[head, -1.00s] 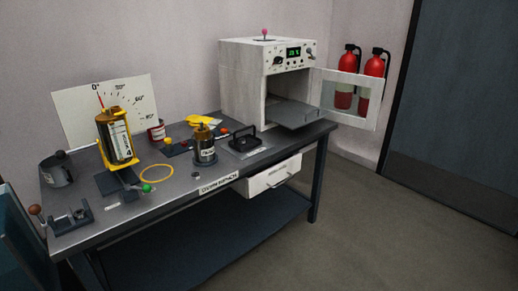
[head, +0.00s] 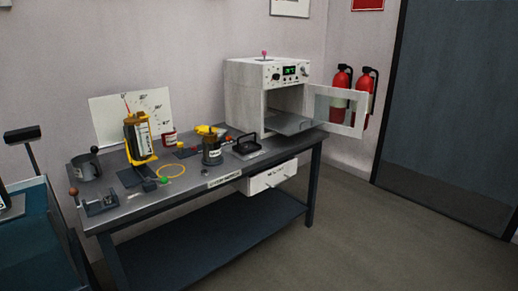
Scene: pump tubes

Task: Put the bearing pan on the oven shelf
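A small black pan with a raised handle (head: 247,148), which looks like the bearing pan, sits on the workbench in front of the oven. I cannot make out what it holds. The white oven (head: 268,88) stands at the bench's right end with its windowed door (head: 334,110) swung open to the right. A grey oven shelf (head: 291,124) sticks out of the opening and looks empty. My gripper is not in view.
The workbench (head: 215,192) also holds a yellow-framed canister (head: 138,137), a dark jar (head: 212,152), a yellow ring (head: 171,171) and a grey mug (head: 86,167). A drawer (head: 270,178) juts out below. Fire extinguishers (head: 362,95) hang behind the door. Open floor (head: 330,230) lies in front.

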